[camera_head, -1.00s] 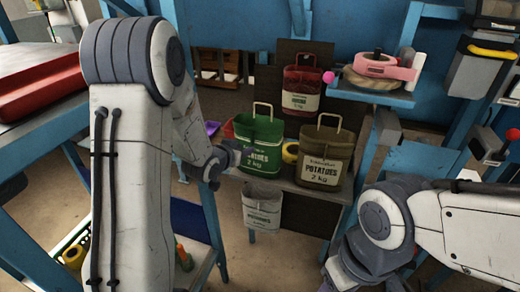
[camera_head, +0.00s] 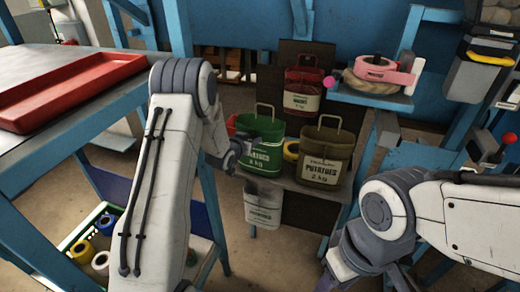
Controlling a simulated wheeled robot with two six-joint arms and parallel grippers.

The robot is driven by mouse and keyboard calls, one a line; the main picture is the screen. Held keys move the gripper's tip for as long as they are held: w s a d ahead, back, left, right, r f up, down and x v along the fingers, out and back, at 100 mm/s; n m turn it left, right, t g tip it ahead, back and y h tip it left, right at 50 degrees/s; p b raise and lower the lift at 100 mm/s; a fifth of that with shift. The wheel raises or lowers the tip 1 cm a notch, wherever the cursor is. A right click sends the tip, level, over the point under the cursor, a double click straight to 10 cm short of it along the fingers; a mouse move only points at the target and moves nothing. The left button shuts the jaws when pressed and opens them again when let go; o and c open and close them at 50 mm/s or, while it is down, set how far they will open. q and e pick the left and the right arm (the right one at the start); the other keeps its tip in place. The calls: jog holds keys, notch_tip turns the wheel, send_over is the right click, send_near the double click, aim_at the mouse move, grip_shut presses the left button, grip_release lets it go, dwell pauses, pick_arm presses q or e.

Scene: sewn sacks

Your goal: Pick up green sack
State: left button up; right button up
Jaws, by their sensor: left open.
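The green sack (camera_head: 262,157), labelled potatoes 2 kg, stands upright on a small grey shelf (camera_head: 304,184) with its handle loop up. My left gripper (camera_head: 243,148) is at the sack's upper left side, partly overlapping it in view. It is open; I cannot tell whether its fingers touch the sack, as the fingertips are small and partly hidden. My right arm comes in from the right, and its gripper (camera_head: 340,268) is low at the bottom, away from the sack; its jaws do not show clearly.
An olive-brown potatoes sack (camera_head: 325,158) stands right of the green one. A red sack (camera_head: 303,92) hangs behind, a white sack (camera_head: 263,205) below. A yellow roll (camera_head: 291,150) sits between. A red tray (camera_head: 70,92) lies on the left table. A blue shelf (camera_head: 372,97) holds tape rolls.

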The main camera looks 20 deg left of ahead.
pick_arm(q)
grip_shut()
dwell(1.4)
jog(key=shift+w+a+r, duration=0.1)
jog(key=shift+w+r, duration=0.05)
jog(key=shift+r, duration=0.1)
